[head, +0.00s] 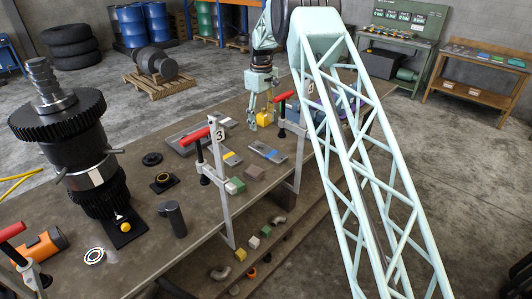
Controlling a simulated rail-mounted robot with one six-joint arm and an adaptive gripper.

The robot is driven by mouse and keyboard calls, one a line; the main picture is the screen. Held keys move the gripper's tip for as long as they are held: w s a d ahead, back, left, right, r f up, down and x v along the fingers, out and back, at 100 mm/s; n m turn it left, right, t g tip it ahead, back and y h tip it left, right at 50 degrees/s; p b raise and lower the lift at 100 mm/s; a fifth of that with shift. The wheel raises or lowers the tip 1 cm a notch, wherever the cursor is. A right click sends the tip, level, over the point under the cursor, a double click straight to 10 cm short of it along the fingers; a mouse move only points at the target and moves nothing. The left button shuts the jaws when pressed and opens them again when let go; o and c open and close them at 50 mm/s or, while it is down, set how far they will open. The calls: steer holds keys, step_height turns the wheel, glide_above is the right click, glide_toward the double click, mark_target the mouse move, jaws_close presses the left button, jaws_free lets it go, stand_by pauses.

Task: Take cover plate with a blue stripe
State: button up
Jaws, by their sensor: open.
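A flat grey cover plate with a blue stripe (267,152) lies on the brown workbench (215,205), right of the clamp post marked 3. My gripper (263,122) points down above the far part of the bench, beyond the plate and apart from it. Its fingers are spread open. A yellow block (264,118) shows between the fingers; I cannot tell whether it is behind them or touching them. Another grey plate with a yellow mark (229,155) lies left of the blue-striped one, partly hidden by the clamp post.
Red-handled clamps (218,180) stand along the bench edge. A green block (235,185) and a brown block (254,172) lie near the plate. A large dark gear assembly (82,150) stands at the left. A lower shelf (225,285) holds small parts.

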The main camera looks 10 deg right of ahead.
steer(key=shift+f, duration=0.1)
glide_above(262, 148)
steer(key=shift+d+f, duration=0.1)
steer(key=shift+f, duration=4.1)
steer(key=shift+f+p, duration=0.1)
steer(key=shift+p, duration=0.2)
steer(key=shift+f+p, duration=0.35)
steer(key=shift+f, duration=2.15)
steer(key=shift+c, duration=0.9)
steer(key=shift+w, duration=0.1)
steer(key=c, duration=1.1)
